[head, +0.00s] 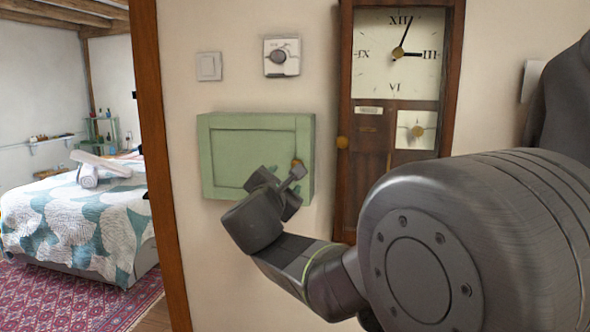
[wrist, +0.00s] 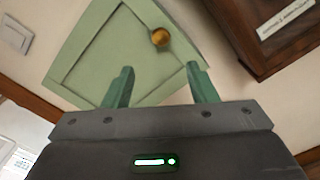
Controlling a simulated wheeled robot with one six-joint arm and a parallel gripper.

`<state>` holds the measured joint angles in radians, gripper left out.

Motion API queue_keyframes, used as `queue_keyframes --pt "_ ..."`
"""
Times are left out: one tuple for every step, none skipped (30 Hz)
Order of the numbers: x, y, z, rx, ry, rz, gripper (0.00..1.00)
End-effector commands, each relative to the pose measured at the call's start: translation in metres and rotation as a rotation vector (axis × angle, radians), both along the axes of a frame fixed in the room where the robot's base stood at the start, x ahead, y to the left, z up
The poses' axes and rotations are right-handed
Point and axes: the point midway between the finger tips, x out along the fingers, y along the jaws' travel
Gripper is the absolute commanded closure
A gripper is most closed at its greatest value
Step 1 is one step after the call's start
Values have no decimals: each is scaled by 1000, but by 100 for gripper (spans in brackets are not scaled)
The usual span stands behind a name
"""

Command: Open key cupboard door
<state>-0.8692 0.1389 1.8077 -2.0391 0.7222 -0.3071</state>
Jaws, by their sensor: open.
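The key cupboard (head: 207,160) is a pale green box on the wall, and its panelled door (head: 240,150) looks shut. Its small round brass-coloured knob (wrist: 160,37) sits near the door's edge; in the head view it shows at the door's right side, partly behind my gripper. My gripper (head: 285,180) is in front of the door's lower right part. In the wrist view its two green fingers (wrist: 160,85) are apart with nothing between them. The knob appears beyond the fingertips, apart from them.
A tall wooden clock (head: 400,80) stands close to the right of the cupboard. A light switch (head: 209,66) and a dial thermostat (head: 281,57) are on the wall above. A wooden post (head: 160,150) is to the left, with a bed (head: 85,225) beyond it.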

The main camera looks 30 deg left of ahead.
Motion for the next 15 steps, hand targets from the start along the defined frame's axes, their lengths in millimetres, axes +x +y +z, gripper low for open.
queue_keyframes --pt "8 1 0 -1 1 -3 48" --pt "13 2 0 -1 1 -4 48" --pt "20 3 0 -1 2 -6 48" --pt "26 5 0 -2 2 -5 48" --pt "32 6 0 -2 3 -5 48" --pt "40 8 0 -1 2 -6 48" --pt "47 10 0 -2 3 -5 48" --pt "53 11 0 -1 4 -5 48" --pt "61 13 1 -1 3 -5 48" --pt "67 15 0 -2 3 -5 48" --pt "74 16 1 -2 3 -5 48" --pt "81 18 0 -1 4 -5 48" --pt "86 19 1 -1 2 -5 48" --pt "91 21 1 -1 2 -5 48" --pt "98 22 0 -1 4 -5 48"
